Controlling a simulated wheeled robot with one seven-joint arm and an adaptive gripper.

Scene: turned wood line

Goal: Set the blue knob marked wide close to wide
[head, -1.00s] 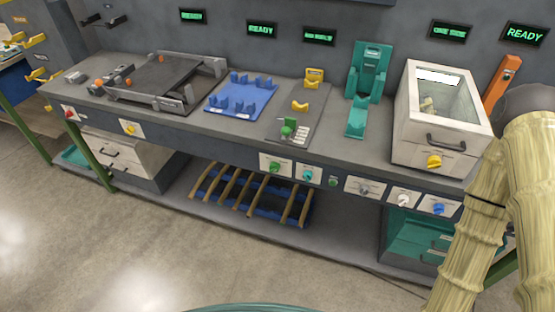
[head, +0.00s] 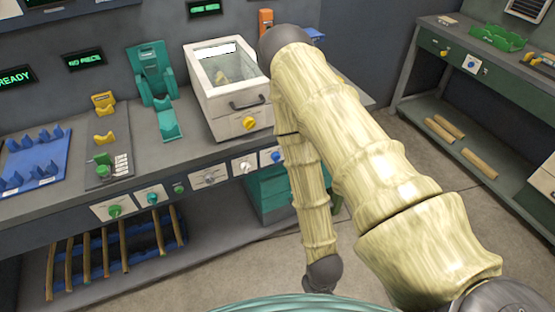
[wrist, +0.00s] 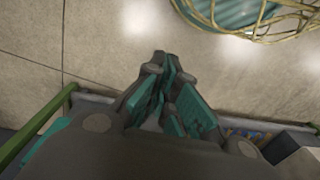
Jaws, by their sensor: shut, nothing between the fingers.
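A blue knob (head: 276,156) sits on a white plate on the front edge of the grey bench, right of a white knob, with my arm close against it in the head view. Another blue knob (head: 471,64) is on the front of the green bench at the right. The lettering on both plates is too small to read, so I cannot tell which is marked wide or how either is set. My gripper (wrist: 166,66) shows in the wrist view, shut and empty, over the floor. It cannot be made out in the head view.
A lidded box (head: 225,104) with a yellow knob (head: 249,123) stands on the grey bench (head: 180,147). A white knob (head: 244,165), grey knob (head: 209,179) and green knob (head: 115,211) line its front. Open floor (head: 400,160) lies between the benches.

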